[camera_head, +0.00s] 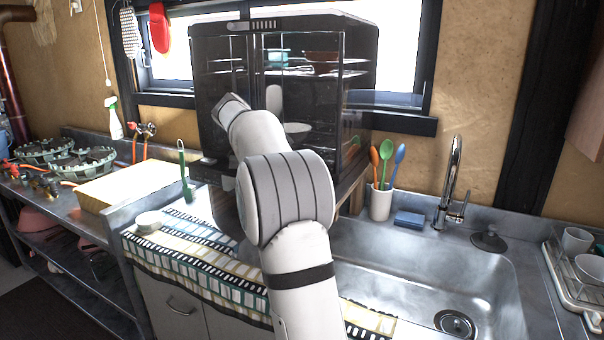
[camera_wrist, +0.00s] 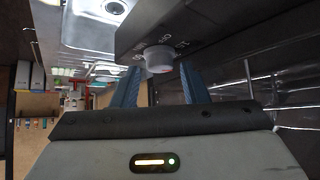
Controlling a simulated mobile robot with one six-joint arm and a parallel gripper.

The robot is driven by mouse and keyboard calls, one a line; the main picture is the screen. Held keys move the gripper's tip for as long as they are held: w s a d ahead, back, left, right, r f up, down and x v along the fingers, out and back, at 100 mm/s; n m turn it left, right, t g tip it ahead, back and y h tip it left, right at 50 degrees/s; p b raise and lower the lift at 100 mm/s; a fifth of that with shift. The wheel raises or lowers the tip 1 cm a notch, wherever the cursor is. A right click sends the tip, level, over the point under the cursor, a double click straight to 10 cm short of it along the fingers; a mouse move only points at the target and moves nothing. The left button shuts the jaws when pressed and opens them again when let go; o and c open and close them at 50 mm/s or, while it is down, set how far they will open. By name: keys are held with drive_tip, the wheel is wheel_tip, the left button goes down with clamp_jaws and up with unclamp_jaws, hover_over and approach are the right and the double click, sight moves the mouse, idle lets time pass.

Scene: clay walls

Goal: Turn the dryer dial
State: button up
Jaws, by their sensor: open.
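The dryer (camera_head: 352,95) is a dark, see-through cabinet with dishes on its shelves, standing on the counter in front of the window. Its dial (camera_wrist: 158,58) is a small whitish knob with a red mark, on a dark panel (camera_wrist: 185,28) with pale markings in the wrist view. My gripper (camera_wrist: 162,68) is open, with one blue finger on each side of the dial in the picture. I cannot tell whether either finger touches it. In the head view my arm crosses in front of the dryer, and the gripper and dial do not show clearly.
A patterned cloth (camera_head: 180,246) lies on the counter below the dryer. A white cup of colored spoons (camera_head: 381,203) stands right of it, by the sink (camera_head: 430,275) and faucet (camera_head: 452,185).

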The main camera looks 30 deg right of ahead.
drive_tip(key=p+v, duration=0.1)
drive_tip(key=v, duration=0.4)
drive_tip(key=shift+w+a+r, duration=0.1)
drive_tip(key=shift+a+r, duration=0.15)
drive_tip(key=shift+a, duration=0.05)
